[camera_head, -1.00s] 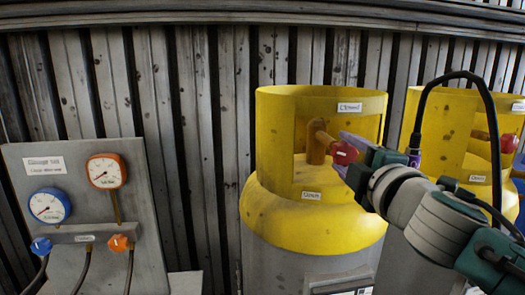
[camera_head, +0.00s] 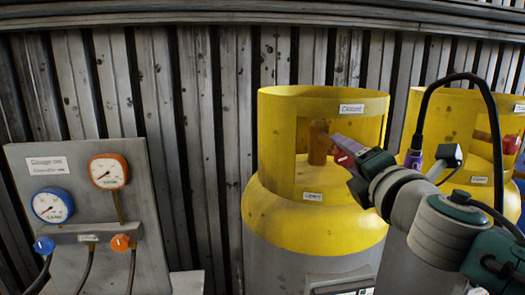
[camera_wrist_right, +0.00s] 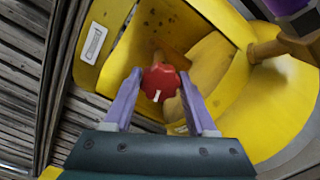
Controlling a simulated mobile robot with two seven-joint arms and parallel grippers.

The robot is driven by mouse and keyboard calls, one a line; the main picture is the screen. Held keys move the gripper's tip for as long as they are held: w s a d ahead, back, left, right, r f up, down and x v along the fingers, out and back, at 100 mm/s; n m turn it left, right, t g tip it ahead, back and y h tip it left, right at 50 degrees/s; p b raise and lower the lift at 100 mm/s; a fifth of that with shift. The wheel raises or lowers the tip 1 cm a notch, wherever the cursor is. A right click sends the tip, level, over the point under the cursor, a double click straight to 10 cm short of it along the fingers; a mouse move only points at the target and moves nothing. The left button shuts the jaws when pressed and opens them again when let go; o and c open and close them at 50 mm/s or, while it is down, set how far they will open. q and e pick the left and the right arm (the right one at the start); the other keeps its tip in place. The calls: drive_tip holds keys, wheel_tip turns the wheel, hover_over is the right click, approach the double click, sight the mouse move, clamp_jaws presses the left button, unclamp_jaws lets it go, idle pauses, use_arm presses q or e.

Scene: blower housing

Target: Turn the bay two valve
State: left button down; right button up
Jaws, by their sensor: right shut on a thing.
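A yellow-topped cylinder (camera_head: 285,215) stands at the centre, its collar cut open at the front. Inside the opening, a brown valve stem (camera_head: 319,143) carries a red knob (camera_head: 344,158). My right gripper (camera_head: 348,153) is shut on the red knob, with a purple finger covering part of it. In the right wrist view the knob (camera_wrist_right: 160,82) sits between the two purple fingers, and a white mark shows on it. I cannot read a bay number on the cylinder. My left gripper is not in view.
A second yellow cylinder (camera_head: 440,125) with a red knob (camera_head: 510,144) stands close on the right, partly behind my right arm. A gauge panel (camera_head: 135,215) with blue and orange gauges stands at the left. A corrugated wall (camera_head: 210,120) runs behind.

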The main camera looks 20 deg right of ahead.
idle(0.4)
drive_tip(key=o, duration=1.4)
drive_tip(key=shift+s, duration=0.1)
drive_tip(key=shift+s+a, duration=0.1)
drive_tip(key=shift+s, duration=0.15)
drive_tip(key=shift+b+v, duration=0.55)
drive_tip(key=shift+v, duration=4.05)
